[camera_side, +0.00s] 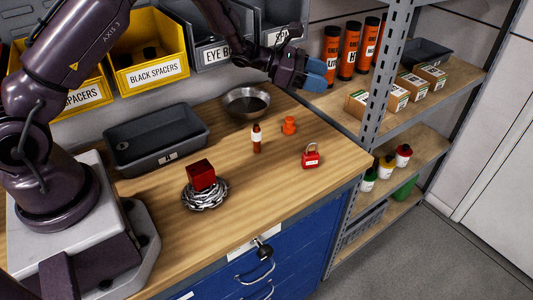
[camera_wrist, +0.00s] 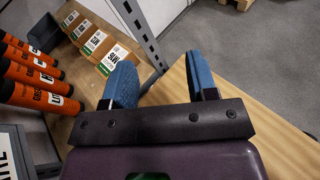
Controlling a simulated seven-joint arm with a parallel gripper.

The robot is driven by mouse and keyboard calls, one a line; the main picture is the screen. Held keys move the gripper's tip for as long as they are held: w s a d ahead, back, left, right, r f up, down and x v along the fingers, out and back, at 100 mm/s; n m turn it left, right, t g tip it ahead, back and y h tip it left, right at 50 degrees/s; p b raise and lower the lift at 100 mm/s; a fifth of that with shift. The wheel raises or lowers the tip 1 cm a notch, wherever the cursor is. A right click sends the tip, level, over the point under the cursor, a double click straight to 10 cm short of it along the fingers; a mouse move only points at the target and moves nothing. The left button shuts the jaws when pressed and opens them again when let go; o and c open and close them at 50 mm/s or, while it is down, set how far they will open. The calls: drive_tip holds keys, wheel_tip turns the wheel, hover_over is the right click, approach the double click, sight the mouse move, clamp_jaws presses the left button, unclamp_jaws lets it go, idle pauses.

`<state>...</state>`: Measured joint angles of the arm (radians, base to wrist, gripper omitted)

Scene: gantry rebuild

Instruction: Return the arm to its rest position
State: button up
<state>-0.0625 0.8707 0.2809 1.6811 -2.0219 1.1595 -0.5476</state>
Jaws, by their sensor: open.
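My gripper (camera_side: 316,76) is raised above the back right of the wooden workbench (camera_side: 250,215), close to the shelf upright. Its blue fingertips point right toward the shelving in the side view. In the wrist view the two blue fingers of my gripper (camera_wrist: 160,82) stand apart with nothing between them. My dark purple arm reaches across from the left, in front of the yellow and grey bins. The bench edge shows beyond the fingers in the wrist view.
On the bench are a grey tray (camera_side: 112,155), metal bowl (camera_side: 240,116), red cube (camera_side: 201,173) on a coiled wire bundle (camera_side: 205,198), small bottle (camera_side: 257,143), orange piece (camera_side: 289,124) and red padlock (camera_side: 311,160). Orange tubes (camera_side: 349,52) and boxes (camera_side: 394,98) fill the shelf beside my gripper.

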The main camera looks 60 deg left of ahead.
drive_tip(key=s+d+r+m+g, duration=0.3)
drive_tip(key=s+d+r+m, duration=0.1)
drive_tip(key=s+r+m, duration=0.35)
drive_tip(key=s+d+r+m+g, duration=0.35)
drive_tip(key=s+r+m, duration=0.25)
drive_tip(key=s, duration=0.2)
drive_tip(key=s+a+r+m+y, duration=0.1)
drive_tip(key=s+a+m+y, duration=0.2)
drive_tip(key=s+m, duration=0.3)
drive_tip(key=s+a+r+m+y, duration=0.1)
drive_tip(key=s+a+m+y, duration=0.2)
drive_tip(key=s, duration=1)
drive_tip(key=m+y, duration=0.3)
drive_tip(key=shift+r+m+t, duration=0.15)
drive_tip(key=shift+m+t, duration=0.2)
drive_tip(key=shift+s, duration=0.1)
